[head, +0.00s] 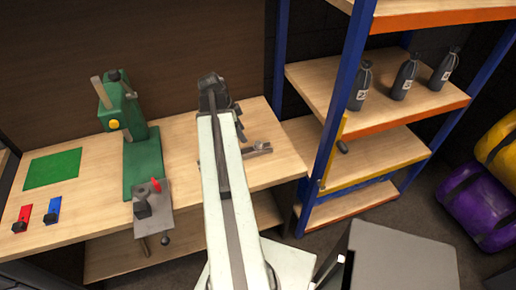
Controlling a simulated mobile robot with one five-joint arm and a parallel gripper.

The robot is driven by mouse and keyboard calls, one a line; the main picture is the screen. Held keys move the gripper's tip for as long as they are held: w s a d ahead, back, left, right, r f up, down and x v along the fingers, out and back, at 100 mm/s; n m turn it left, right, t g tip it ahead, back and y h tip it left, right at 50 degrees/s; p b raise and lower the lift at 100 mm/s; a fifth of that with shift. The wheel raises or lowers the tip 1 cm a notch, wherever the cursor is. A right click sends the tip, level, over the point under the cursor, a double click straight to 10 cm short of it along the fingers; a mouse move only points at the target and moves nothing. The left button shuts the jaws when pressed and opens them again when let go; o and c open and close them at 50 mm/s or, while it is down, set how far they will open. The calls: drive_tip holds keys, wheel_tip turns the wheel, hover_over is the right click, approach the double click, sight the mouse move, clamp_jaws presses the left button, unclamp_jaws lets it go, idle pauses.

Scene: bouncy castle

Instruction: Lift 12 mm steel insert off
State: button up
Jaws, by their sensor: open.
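I cannot single out the 12 mm steel insert for certain. A green press (124,108) stands on the wooden bench, and its green base (143,168) runs forward to a grey metal plate (157,219) at the bench's front edge. A dark block (142,206) sits on that plate, with a small red part (156,184) beside it. A grey metal tool (258,149) lies on the bench right of my arm. My gripper (215,95) is open over the rear of the bench, right of the press and apart from it. My arm hides part of the bench.
A green mat (53,169) and red (22,218) and blue (53,210) tools lie on the bench's left. A blue-posted shelf rack (345,100) with dark bottles (405,77) stands at right. Purple (478,205) and yellow (499,150) rolls lie far right.

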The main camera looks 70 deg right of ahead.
sight(258, 143)
drive_tip(key=shift+m, duration=0.8)
drive_tip(key=s+d+f+b, duration=0.1)
drive_tip(key=f+b, duration=0.1)
drive_tip(key=s+d+f+b, duration=0.1)
drive_tip(key=s+f+b, duration=0.1)
drive_tip(key=f+b, duration=0.1)
drive_tip(key=s+d+f+b, duration=0.1)
drive_tip(key=s+f+b, duration=0.1)
drive_tip(key=shift+s+f+b, duration=0.25)
drive_tip(key=shift+f+b, duration=0.05)
drive_tip(key=shift+r, duration=0.2)
clamp_jaws()
